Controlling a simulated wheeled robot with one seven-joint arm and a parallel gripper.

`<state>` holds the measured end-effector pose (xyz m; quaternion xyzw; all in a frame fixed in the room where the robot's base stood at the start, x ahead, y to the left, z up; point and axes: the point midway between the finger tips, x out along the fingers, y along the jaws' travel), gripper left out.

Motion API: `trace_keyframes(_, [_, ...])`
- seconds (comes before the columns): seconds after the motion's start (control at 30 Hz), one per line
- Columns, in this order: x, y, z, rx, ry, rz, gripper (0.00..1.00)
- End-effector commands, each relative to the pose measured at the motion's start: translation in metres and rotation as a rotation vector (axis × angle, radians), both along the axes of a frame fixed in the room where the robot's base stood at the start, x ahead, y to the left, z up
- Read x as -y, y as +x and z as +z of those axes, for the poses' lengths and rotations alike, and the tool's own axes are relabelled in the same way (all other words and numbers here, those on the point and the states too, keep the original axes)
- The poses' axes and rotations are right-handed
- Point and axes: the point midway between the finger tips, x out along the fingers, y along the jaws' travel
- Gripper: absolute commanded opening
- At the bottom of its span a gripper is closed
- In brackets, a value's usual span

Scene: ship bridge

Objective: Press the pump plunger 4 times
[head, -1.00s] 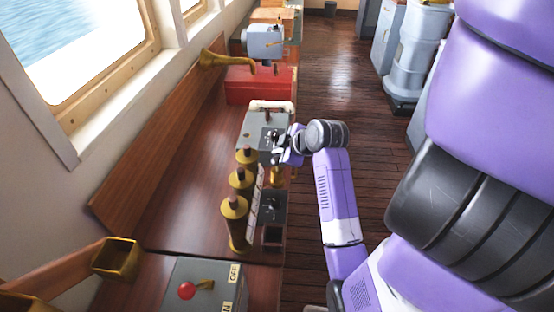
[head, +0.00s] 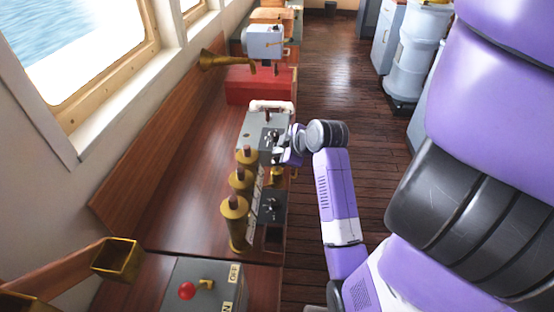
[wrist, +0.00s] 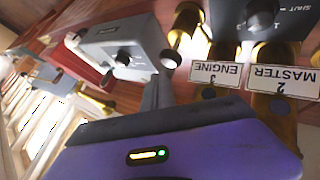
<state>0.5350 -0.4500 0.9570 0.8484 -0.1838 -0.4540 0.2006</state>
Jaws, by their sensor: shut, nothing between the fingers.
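My gripper (head: 279,156) is shut and empty at the right edge of the wooden console, beside a grey box (head: 252,122) with a dark dial panel. In the wrist view its grey finger (wrist: 157,93) points toward the grey box (wrist: 142,32), which has a dark knob on its face. I cannot clearly pick out a pump plunger. A small brass piece (head: 277,175) stands just below my gripper in the head view. Whether the gripper touches anything is unclear.
Several brass cylinders (head: 235,225) with brown tops stand left of my arm, with labels reading ENGINE (wrist: 215,73) and MASTER (wrist: 285,80). A red box (head: 250,87) and brass horn (head: 222,61) lie beyond.

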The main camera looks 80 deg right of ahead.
Motion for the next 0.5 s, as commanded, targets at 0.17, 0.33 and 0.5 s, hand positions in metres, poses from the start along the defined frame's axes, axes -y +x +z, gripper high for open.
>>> trace_keyframes(0.17, [0.0000, 0.0000, 0.0000, 0.000, 0.000, 0.000, 0.00])
trace_keyframes(0.33, [0.0000, 0.0001, -0.0001, 0.000, 0.000, 0.000, 0.00])
trace_keyframes(0.5, [-0.0002, 0.0005, -0.0044, 0.000, 0.000, 0.002, 0.00])
